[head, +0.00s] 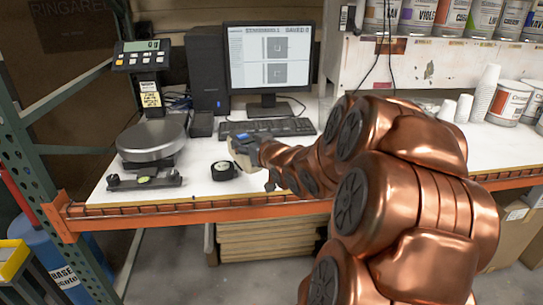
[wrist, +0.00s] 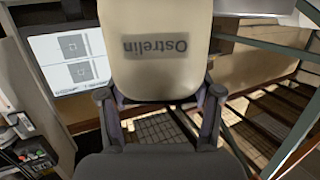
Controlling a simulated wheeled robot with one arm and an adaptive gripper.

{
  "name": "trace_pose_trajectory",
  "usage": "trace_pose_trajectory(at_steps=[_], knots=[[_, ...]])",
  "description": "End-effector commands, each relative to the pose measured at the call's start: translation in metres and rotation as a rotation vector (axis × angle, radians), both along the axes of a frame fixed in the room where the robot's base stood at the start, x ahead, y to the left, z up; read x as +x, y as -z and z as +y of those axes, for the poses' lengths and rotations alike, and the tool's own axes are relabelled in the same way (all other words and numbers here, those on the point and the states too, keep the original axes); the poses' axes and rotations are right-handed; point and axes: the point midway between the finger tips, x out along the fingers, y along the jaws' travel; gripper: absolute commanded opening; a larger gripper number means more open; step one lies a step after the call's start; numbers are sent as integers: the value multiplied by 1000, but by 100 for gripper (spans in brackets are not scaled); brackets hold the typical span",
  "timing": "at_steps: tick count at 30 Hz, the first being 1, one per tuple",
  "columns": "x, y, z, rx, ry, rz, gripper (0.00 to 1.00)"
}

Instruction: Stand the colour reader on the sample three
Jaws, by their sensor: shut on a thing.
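My gripper (head: 250,156) is over the white bench in the head view, in front of the keyboard. In the wrist view my gripper (wrist: 160,98) has one finger on each side of a cream, rounded body marked "Ostrelin", which looks like the colour reader (wrist: 165,70). The lettering is upside down in that view. The reader (head: 241,148) shows small and partly covered at the gripper's end in the head view. It seems to be held above the bench; its underside is hidden. I cannot pick out sample three; my arm covers much of the bench.
A small black, round-faced thing (head: 224,170) lies left of the gripper. Further left stands a scale (head: 152,140) with a display. A monitor (head: 268,58) and keyboard (head: 268,127) are behind. Paint cans (head: 508,103) and white cups (head: 483,94) stand right. An orange beam (head: 200,214) edges the bench.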

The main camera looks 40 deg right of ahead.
Motion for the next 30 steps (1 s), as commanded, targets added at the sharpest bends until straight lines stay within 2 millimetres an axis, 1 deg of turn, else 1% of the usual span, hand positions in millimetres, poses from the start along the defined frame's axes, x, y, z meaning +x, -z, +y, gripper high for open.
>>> trace_pose_trajectory(at_steps=[3, 7, 26, 30], knots=[[-5, -2, -8, -1, 15, -3, 0], [-3, -1, -17, 1, 19, -1, 0], [25, 4, -88, -2, 18, -4, 0], [31, 7, -104, 1, 18, -1, 0]])
